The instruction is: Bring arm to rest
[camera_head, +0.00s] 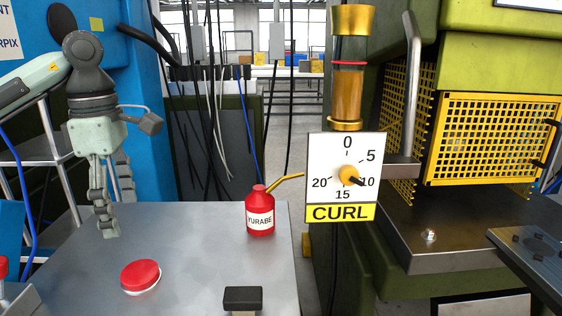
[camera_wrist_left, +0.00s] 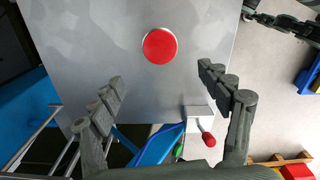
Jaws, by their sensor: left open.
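My left gripper (camera_head: 118,214) hangs fingers-down at the left of the head view, above the left part of the grey metal table (camera_head: 200,260). Its fingers are apart with nothing between them. In the left wrist view its two dark fingers (camera_wrist_left: 162,76) spread over the table, and no object touches them. A round red button (camera_head: 140,275) with a pale base sits on the table, nearer to me than the gripper. It also shows in the wrist view (camera_wrist_left: 160,46), beyond the fingertips. My right gripper is absent from the head view; dark jointed parts at the wrist view's top right may belong to it.
A red oil can (camera_head: 260,215) with a yellow spout stands near the table's right edge. A CURL dial (camera_head: 343,176) hangs right of it, before the green press with its yellow mesh guard (camera_head: 495,140). A black block (camera_head: 243,298) is at the near edge. A blue machine stands behind the gripper.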

